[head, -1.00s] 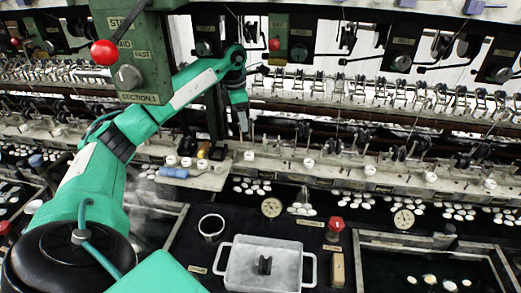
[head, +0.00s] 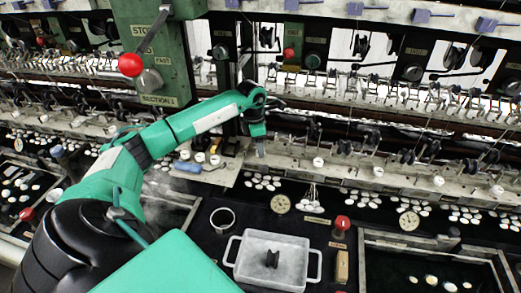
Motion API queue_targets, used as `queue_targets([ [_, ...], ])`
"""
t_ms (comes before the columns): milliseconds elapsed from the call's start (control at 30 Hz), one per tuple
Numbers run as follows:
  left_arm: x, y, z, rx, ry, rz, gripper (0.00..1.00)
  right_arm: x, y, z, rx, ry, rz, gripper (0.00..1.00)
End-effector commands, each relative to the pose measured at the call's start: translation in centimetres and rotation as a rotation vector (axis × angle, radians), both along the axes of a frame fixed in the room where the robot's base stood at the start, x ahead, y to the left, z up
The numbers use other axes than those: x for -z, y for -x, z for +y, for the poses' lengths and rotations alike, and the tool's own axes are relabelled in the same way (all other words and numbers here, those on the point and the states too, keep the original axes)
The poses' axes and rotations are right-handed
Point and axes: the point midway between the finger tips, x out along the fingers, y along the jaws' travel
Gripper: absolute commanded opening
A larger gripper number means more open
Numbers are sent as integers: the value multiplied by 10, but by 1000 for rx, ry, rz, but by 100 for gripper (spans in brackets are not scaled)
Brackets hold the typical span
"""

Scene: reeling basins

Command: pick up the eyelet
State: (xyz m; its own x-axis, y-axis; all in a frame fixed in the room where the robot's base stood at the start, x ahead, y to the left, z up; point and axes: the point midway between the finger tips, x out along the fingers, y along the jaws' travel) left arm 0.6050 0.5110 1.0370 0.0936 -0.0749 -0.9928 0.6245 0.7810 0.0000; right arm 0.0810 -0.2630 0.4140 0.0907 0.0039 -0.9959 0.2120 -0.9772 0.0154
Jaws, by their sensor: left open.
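My left gripper (head: 261,151) is small and far off in the head view, pointing down over the machine's pale front ledge. It is open, with nothing visible between its fingers. Small white pieces (head: 318,162) stand spaced along that ledge; one that showed below the gripper earlier is now covered by it. I cannot tell for certain which piece is the eyelet. My right gripper is not in view.
Below the ledge stands a pale two-handled basin (head: 250,276) with a dark spool (head: 272,259) in it. A metal ring (head: 222,219) and a red knob (head: 343,222) are near it. A blue-handled tool (head: 187,167) lies on the ledge left of the gripper. Thin rods and guides crowd behind.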

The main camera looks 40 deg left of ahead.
Motion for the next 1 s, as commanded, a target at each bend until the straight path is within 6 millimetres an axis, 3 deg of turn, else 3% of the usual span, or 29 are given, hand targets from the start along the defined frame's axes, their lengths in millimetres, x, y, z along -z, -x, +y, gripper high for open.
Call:
queue_targets([
  [200,19,-2,-1,0,1,-1,56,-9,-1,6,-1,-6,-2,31],
  [400,20,-2,-1,0,0,-1,56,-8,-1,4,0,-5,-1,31],
  [667,20,-2,-1,0,1,-1,8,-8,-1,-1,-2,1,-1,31],
  [1000,19,-2,-1,0,0,-1,8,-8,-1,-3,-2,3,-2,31],
])
